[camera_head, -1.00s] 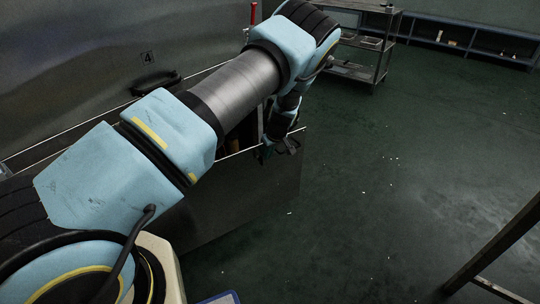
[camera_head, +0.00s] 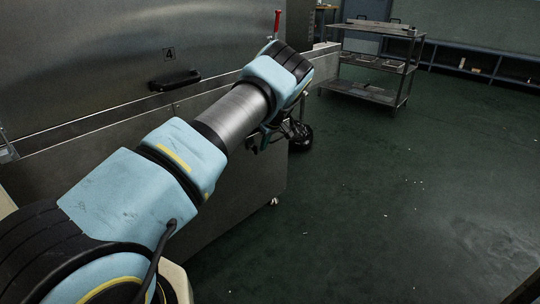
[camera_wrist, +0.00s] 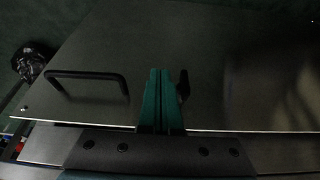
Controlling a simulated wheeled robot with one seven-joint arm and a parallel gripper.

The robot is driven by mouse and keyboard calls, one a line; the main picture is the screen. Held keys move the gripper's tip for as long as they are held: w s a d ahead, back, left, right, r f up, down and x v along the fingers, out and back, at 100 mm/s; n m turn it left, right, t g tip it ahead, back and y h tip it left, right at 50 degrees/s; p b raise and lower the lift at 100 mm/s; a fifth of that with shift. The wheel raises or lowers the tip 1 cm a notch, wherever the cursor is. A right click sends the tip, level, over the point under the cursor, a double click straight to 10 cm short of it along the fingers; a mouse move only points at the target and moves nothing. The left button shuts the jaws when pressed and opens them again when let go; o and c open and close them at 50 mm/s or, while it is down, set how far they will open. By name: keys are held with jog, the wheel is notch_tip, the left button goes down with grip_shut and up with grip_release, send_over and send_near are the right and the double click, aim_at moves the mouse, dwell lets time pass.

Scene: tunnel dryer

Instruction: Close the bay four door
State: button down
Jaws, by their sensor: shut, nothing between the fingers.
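A dark metal panel (camera_head: 235,185) stands below the number 4 label (camera_head: 169,53); I take it for the bay four door. In the wrist view a metal panel (camera_wrist: 215,75) with a black bar handle (camera_wrist: 88,76) and a bright edge fills the picture. My gripper (camera_wrist: 165,72) is shut and empty, its green fingers side by side over this panel, right of the handle. I cannot tell whether they touch it. In the head view my arm hides most of my gripper and part of the panel. No wide gap shows beside the panel.
A black handle (camera_head: 176,80) sits on the upper metal wall. A black bag (camera_head: 300,136) lies beyond the panel's far end. A metal shelf cart (camera_head: 370,62) stands farther back. The green floor to the right is mostly clear.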

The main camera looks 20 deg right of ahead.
jog(key=shift+r, duration=0.1)
jog(key=v, duration=1.1)
jog(key=s+a+r+m+g+h+b, duration=0.1)
jog(key=s+a+r, duration=0.2)
jog(key=a, duration=0.8)
jog(key=s+a+r+g+h, duration=0.1)
jog(key=s+a+r, duration=0.2)
jog(key=a, duration=0.8)
jog(key=s+a+r+m+p, duration=0.1)
jog(key=s+a+r+m, duration=0.1)
jog(key=s+a, duration=0.45)
jog(key=s+a+r+m, duration=0.15)
jog(key=s+a, duration=0.25)
jog(key=s, duration=0.6)
jog(key=s+a+r+m+p, duration=0.1)
jog(key=s+a+r, duration=0.1)
jog(key=s+a, duration=0.45)
notch_tip(320, 180, up, 20)
jog(key=d+p, duration=0.2)
jog(key=p, duration=1.8)
jog(key=shift+s+r, duration=0.2)
jog(key=c, duration=1.6)
grip_release()
